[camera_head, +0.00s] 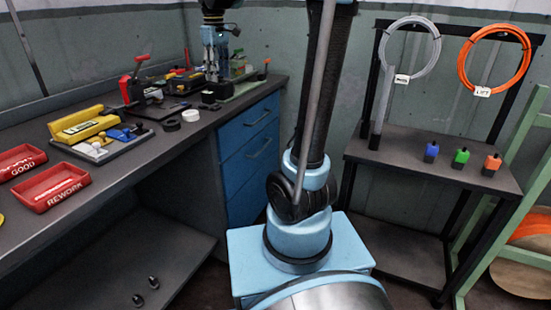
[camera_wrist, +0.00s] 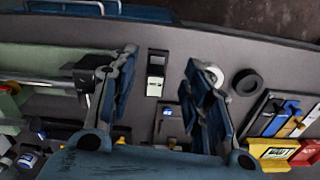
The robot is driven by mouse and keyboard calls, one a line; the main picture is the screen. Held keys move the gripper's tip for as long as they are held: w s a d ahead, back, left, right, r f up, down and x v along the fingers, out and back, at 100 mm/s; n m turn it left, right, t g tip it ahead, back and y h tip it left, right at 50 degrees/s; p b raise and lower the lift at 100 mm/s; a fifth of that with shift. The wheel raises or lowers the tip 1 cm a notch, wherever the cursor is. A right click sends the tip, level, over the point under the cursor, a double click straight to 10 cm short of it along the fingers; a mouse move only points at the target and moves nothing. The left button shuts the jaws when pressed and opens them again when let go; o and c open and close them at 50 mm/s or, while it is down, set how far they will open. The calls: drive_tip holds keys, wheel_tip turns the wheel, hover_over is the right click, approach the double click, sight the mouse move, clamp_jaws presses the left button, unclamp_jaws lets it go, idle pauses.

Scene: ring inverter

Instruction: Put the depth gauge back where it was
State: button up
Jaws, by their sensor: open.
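My gripper (camera_wrist: 160,58) is open over the bench, its two blue-grey fingers wide apart with nothing between them at their height. In the head view my gripper (camera_head: 214,72) hangs at the bench's far end. I cannot tell for sure which thing is the depth gauge. A small black block with a pale label (camera_wrist: 155,74) lies on the bench below the gap between the fingers. A dark box with a small screen (camera_wrist: 169,123) sits behind it. A metal rod (camera_wrist: 42,84) and a dark block lie over a green mat (camera_wrist: 60,52), partly hidden by the left finger.
A white ring (camera_head: 191,115) and a black ring (camera_head: 171,124) lie on the bench. A red-handled tool (camera_head: 136,80), a yellow case (camera_head: 83,125) and red trays (camera_head: 52,186) stand further left. A shelf rack (camera_head: 430,150) with hanging coils is at right.

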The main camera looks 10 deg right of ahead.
drive_tip(key=s+d+f+m+t, duration=0.1)
drive_tip(key=s+d+f+m, duration=0.1)
drive_tip(key=s+d+f, duration=0.35)
drive_tip(key=s+d+f+m, duration=0.2)
drive_tip(key=s+d+f, duration=0.1)
drive_tip(key=s+d, duration=0.4)
drive_tip(key=s+d+f+m, duration=0.2)
drive_tip(key=s+f, duration=0.5)
drive_tip(key=f, duration=0.1)
drive_tip(key=s+d+f+m+t, duration=0.1)
drive_tip(key=s+d+f+m, duration=0.1)
drive_tip(key=s+f, duration=0.6)
drive_tip(key=shift+s+d+f+m, duration=0.15)
drive_tip(key=shift+d+f+m, duration=0.05)
drive_tip(key=shift+m, duration=0.2)
drive_tip(key=shift+w+f, duration=0.2)
drive_tip(key=shift+w, duration=0.25)
